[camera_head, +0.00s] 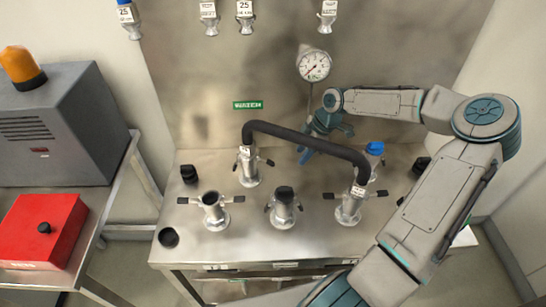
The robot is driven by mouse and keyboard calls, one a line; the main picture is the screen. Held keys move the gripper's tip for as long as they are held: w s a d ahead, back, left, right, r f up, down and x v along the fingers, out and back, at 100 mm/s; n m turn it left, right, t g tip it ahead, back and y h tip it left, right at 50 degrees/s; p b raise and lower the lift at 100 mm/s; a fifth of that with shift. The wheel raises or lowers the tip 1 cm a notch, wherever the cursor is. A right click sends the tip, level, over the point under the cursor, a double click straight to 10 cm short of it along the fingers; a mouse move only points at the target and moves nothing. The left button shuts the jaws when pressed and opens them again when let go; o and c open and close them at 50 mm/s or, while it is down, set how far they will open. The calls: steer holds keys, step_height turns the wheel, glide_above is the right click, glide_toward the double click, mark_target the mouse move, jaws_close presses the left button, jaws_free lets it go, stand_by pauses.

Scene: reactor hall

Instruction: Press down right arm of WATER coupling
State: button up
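A green sign (248,104), which seems to read WATER, is on the back panel. Below it stands a metal coupling (249,172) with a white tag, joined to the left end of a thick black hose (310,138). Its right arm (266,162) sticks out to the right with a dark tip; a shorter left arm also shows. My gripper (307,156) is to the right of this arm, apart from it in the picture, with blue fingers pointing down-left. The hose covers part of the gripper, so its opening is unclear.
The hose's right end sits on another tagged coupling (349,207) with side arms. An open coupling (214,213) and a black-capped one (284,208) stand at the front of the steel bench (240,252). A blue cap (375,149) and a pressure gauge (314,65) are near my arm.

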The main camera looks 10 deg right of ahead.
mark_target(271, 162)
steer(key=a, duration=0.2)
steer(key=w+a+p, duration=0.1)
steer(key=a, duration=0.4)
steer(key=shift+w+a+r+p, duration=0.1)
steer(key=shift+w+a+p, duration=0.1)
steer(key=shift+a+p, duration=0.1)
steer(key=shift+w+a+f, duration=0.15)
steer(key=shift+a+f, duration=0.55)
steer(key=shift+f, duration=0.15)
steer(key=shift+a+f, duration=0.15)
steer(key=shift+f, duration=0.5)
jaws_close()
